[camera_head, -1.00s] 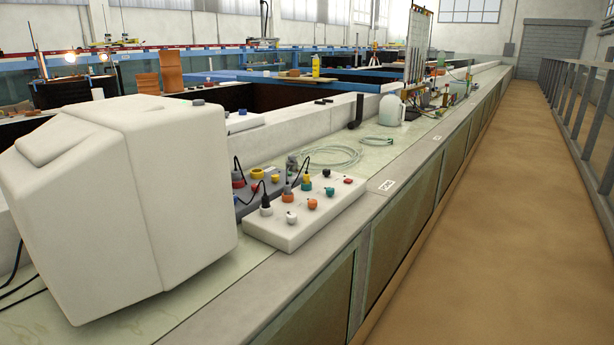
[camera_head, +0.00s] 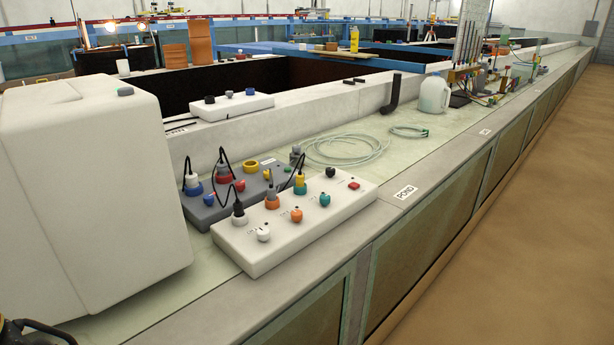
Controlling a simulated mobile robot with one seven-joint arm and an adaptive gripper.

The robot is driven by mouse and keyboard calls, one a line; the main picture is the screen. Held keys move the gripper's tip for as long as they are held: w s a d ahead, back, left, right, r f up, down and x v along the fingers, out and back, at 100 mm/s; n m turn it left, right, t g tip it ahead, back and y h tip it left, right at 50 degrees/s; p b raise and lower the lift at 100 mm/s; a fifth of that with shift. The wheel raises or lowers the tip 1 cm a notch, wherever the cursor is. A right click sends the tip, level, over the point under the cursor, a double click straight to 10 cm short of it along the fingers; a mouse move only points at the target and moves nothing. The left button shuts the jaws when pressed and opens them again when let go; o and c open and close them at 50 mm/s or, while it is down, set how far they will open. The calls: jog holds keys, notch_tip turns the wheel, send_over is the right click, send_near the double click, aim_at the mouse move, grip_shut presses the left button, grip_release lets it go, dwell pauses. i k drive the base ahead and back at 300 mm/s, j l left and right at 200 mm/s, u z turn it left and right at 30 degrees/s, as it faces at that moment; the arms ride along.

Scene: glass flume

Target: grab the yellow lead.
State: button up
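A white control box (camera_head: 330,208) lies on the bench with coloured knobs and sockets on top. An orange-collared plug (camera_head: 272,200) and a white-collared plug (camera_head: 239,216) stand nearer. A grey box (camera_head: 207,213) behind it carries a yellow ring (camera_head: 250,166) and a blue-collared plug (camera_head: 192,184). All visible leads are black; I see no lead with a yellow cable. My gripper's fingers are not in view.
A large white casing (camera_head: 90,190) fills the left of the bench. A dark part (camera_head: 30,332) cuts into the bottom left corner; I cannot tell what it is. A clear coiled hose (camera_head: 345,150) and a jug (camera_head: 433,94) stand beyond the boxes. The floor at right is clear.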

aim_at(299, 178)
jog(key=i+l, duration=0.15)
jog(key=l, duration=0.15)
jog(key=i+l+u, duration=0.15)
jog(key=i+l, duration=0.2)
jog(key=l, duration=0.25)
jog(key=i+l+u, duration=0.1)
jog(key=l, duration=0.25)
jog(key=i+l+u, duration=0.1)
jog(key=i+l, duration=0.25)
jog(key=l, duration=0.3)
jog(key=u, duration=0.05)
